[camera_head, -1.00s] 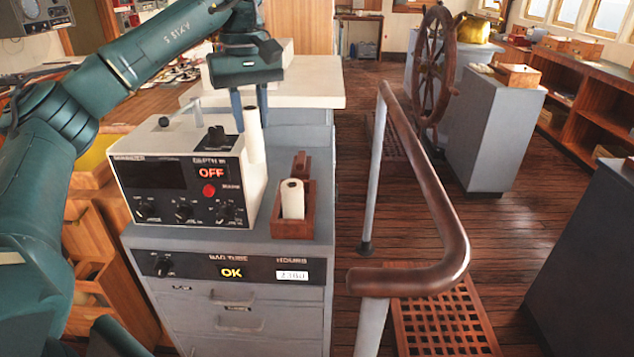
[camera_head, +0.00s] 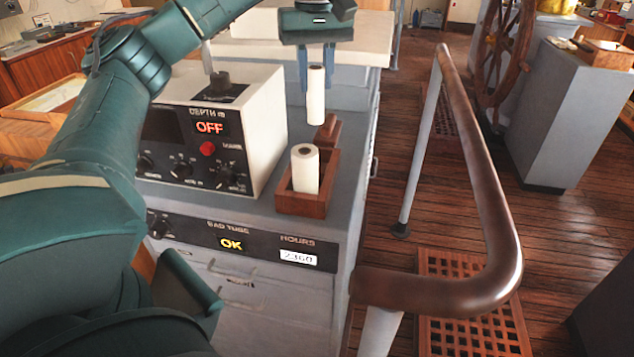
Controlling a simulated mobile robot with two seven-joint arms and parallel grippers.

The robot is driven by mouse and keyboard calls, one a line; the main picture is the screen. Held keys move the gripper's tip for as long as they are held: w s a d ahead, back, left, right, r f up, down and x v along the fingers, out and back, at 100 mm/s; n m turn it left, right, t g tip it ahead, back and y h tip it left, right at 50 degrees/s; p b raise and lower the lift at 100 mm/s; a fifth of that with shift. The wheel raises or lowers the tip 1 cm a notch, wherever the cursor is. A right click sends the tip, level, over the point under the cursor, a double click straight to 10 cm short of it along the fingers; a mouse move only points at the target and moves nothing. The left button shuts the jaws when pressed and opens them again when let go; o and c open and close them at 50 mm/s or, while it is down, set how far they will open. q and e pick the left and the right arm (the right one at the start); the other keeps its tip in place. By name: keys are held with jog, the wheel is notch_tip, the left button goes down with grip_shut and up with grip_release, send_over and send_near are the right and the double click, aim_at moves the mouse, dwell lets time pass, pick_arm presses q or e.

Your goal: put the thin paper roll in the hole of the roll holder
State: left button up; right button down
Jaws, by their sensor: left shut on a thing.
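My left gripper (camera_head: 316,74) is at the top centre, pointing down, its blue fingers shut on the thin white paper roll (camera_head: 316,104). The roll hangs nearly upright, behind and above the roll holder (camera_head: 302,204) in the picture. The holder is a small brown wooden box on the grey cabinet top, with a raised wooden block (camera_head: 327,131) at its back. A thicker white roll (camera_head: 305,170) stands in the box's front part. The holder's hole cannot be made out. My right gripper is not in view.
A wooden handrail (camera_head: 478,175) curves on the right. A pale counter (camera_head: 375,42) lies behind. A narrow strip of cabinet top is bare right of the holder.

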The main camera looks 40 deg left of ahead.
aim_at(315, 111)
pick_arm(q)
jog(key=shift+f, duration=0.6)
jog(key=shift+f+b, duration=0.3)
jog(key=shift+b, duration=0.15)
notch_tip(315, 111, down, 5)
jog(key=shift+f+b, duration=0.1)
jog(key=shift+b, duration=0.25)
jog(key=shift+f, duration=2.05)
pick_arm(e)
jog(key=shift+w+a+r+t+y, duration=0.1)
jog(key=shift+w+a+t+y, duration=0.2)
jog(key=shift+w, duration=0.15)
pick_arm(q)
jog(key=o, duration=1)
jog(key=shift+f, duration=0.1)
